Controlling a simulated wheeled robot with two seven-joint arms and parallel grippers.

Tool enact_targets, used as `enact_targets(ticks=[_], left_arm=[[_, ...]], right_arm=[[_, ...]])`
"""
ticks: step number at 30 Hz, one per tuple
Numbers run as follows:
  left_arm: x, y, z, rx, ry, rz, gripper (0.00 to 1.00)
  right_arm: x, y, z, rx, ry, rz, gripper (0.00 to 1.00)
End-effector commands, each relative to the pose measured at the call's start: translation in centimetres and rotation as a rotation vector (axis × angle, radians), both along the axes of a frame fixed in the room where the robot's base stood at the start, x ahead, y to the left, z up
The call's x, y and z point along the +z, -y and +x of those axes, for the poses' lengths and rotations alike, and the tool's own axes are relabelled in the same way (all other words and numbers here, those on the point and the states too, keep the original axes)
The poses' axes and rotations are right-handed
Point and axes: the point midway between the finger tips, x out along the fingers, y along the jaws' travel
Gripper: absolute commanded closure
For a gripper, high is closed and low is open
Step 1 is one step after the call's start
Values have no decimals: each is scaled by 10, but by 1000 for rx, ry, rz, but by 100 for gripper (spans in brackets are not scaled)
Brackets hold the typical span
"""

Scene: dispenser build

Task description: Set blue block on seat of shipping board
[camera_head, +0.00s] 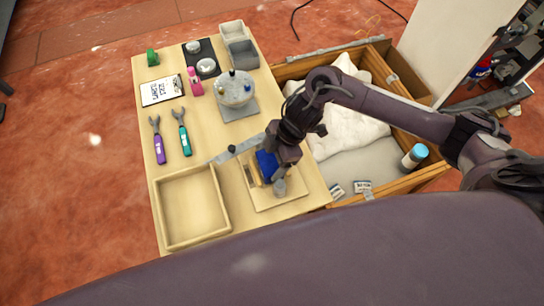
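The shipping board (268,202) is a pale wooden board at the front right of the table, with small wooden parts and a grey cylinder (280,187) standing on it. The blue block (266,164) is over the board, partly covered by my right gripper. My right gripper (277,168) reaches in from the right and points down at the block. Its fingertips are hidden, so I cannot tell whether it grips the block or whether the block touches the seat. My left gripper is not in view.
An empty wooden tray (160,222) lies left of the board. A round dispenser (235,90) on a grey base stands behind. A wooden crate (405,183) with white cloth is at right.

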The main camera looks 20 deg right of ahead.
Motion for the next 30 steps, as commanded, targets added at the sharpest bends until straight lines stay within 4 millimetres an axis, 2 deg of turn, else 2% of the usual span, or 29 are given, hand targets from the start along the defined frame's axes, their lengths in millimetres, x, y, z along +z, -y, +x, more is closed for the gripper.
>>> enact_targets(ticks=[9, 14, 24, 30], left_arm=[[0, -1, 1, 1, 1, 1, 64], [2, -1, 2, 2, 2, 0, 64], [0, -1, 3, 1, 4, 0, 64], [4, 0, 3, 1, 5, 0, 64]], right_arm=[[0, 0, 0, 0, -1, 0, 17], [10, 3, 0, 2, 2, 0, 17], [74, 30, 2, 1, 5, -1, 17], [105, 42, 2, 0, 2, -2, 17]])
